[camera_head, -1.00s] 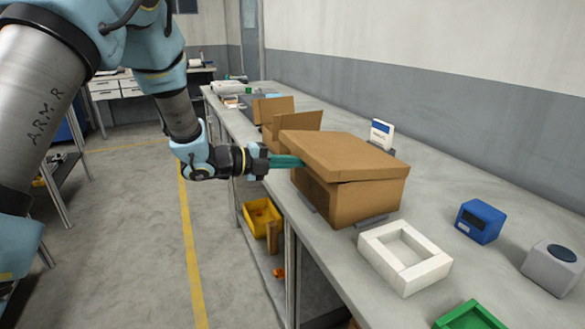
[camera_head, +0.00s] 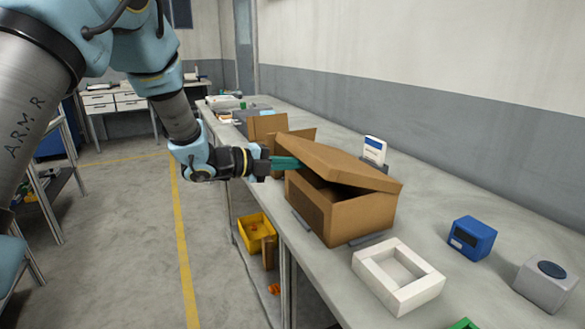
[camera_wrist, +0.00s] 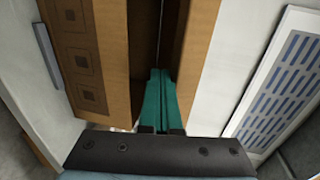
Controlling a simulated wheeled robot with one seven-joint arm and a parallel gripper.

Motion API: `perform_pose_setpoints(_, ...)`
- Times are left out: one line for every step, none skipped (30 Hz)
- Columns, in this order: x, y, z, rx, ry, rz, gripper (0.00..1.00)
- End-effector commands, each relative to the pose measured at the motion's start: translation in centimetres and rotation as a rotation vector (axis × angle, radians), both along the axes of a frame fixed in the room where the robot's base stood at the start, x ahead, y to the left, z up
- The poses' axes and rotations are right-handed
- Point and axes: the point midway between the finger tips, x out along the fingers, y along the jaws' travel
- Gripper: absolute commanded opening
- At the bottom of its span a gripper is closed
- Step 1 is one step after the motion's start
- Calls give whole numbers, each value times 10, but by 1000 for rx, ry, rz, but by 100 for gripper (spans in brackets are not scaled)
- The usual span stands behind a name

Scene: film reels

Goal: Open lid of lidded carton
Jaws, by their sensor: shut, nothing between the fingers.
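The lidded carton (camera_head: 345,215) is a brown cardboard box on the long grey bench in the head view. In the wrist view the green fingers (camera_wrist: 158,98) point into the gap between the carton wall (camera_wrist: 88,55) and the lid (camera_wrist: 200,45). The fingertips are partly hidden by the lid in the head view.
A white square frame (camera_head: 398,275), a blue box (camera_head: 472,238) and a grey block (camera_head: 545,284) stand right of the carton. A white and blue device (camera_head: 374,150) stands behind it. An open cardboard box (camera_head: 268,126) is farther along the bench. A yellow bin (camera_head: 257,232) sits below.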

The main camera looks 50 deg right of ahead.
Motion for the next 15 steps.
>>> perform_pose_setpoints(-1,-3,6,-2,0,-1,0)
perform_pose_setpoints(-2,-4,8,-2,0,-1,0)
perform_pose_setpoints(-3,-6,11,-2,0,-1,0)
perform_pose_setpoints(-3,-7,13,-1,0,-1,0)
perform_pose_setpoints(-4,-8,15,-1,0,-1,0)
perform_pose_setpoints(-4,-10,18,-1,0,-1,0)
perform_pose_setpoints(-5,-12,20,-1,0,-1,0)
perform_pose_setpoints(-5,-13,22,-1,0,-1,0)
perform_pose_setpoints(-6,-15,25,-2,0,-1,0)
perform_pose_setpoints(-7,-16,27,-2,1,-1,0)
perform_pose_setpoints(-7,-18,29,-2,1,-1,0)
perform_pose_setpoints(-8,-19,31,-1,1,-1,0)
perform_pose_setpoints(-8,-20,33,-1,0,0,0)
perform_pose_setpoints(-8,-21,33,0,0,0,0)
perform_pose_setpoints(-9,-21,34,0,0,0,0)
